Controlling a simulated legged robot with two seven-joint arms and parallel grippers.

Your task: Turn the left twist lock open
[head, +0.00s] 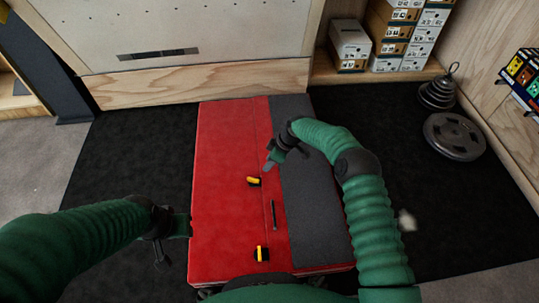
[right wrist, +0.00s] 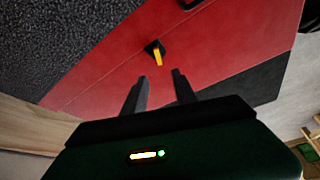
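A red crash pad (head: 225,150) with a grey strip lies on the floor. It has two twist locks with yellow levers on black bases. The farther lock (head: 254,181) has its lever crosswise in the head view. The nearer lock (head: 261,253) has its lever pointing up and down the picture. My right gripper (head: 268,166) is above the pad near the farther lock. In the right wrist view it (right wrist: 160,76) is open and empty, with a lock (right wrist: 158,55) just beyond its fingertips, apart. My left gripper (head: 172,238) is at the pad's left edge; its finger opening is unclear.
A black handle (head: 273,218) lies between the locks. Black matting (head: 130,160) surrounds the pad. A wooden-based board (head: 200,82) stands behind it. Weight plates (head: 454,136) and shoe boxes (head: 395,35) are at the back right.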

